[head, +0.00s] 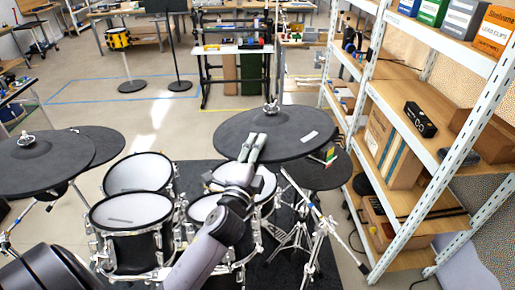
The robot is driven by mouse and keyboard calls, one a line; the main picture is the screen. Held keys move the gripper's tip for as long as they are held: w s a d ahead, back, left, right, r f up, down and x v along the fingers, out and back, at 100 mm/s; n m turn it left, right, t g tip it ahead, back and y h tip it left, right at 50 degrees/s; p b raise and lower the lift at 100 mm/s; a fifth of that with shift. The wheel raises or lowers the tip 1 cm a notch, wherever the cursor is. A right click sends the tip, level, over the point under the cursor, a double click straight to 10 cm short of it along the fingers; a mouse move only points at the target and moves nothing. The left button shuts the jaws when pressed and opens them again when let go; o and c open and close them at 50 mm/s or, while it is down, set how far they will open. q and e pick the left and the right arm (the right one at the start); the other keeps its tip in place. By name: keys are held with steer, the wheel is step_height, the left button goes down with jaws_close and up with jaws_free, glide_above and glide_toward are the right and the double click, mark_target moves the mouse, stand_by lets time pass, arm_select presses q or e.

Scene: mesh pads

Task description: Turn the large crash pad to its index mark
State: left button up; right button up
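The large crash pad (285,125) is a wide black disc on a stand in the middle of the head view. A small pale label (309,136) lies on its right side. A small green, yellow and red tag (330,157) shows just below its right front edge; I cannot tell what it is fixed to. My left gripper (252,145) reaches up from below and overlaps the pad's front left part. Its two pale fingers lie close together, and I cannot tell whether they touch or grip the pad. My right gripper is not in view.
Another black pad (318,172) sits lower right, behind the large one. Mesh drums (132,209) stand below and left, with more black pads (42,160) at far left. A loaded metal shelf (405,200) closes off the right side. The floor (175,122) behind is mostly open.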

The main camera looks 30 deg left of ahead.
arm_select(q)
steer(key=shift+s+d+f, duration=0.15)
steer(key=shift+s+f, duration=0.05)
steer(key=shift+s, duration=0.25)
steer(key=v, duration=1.1)
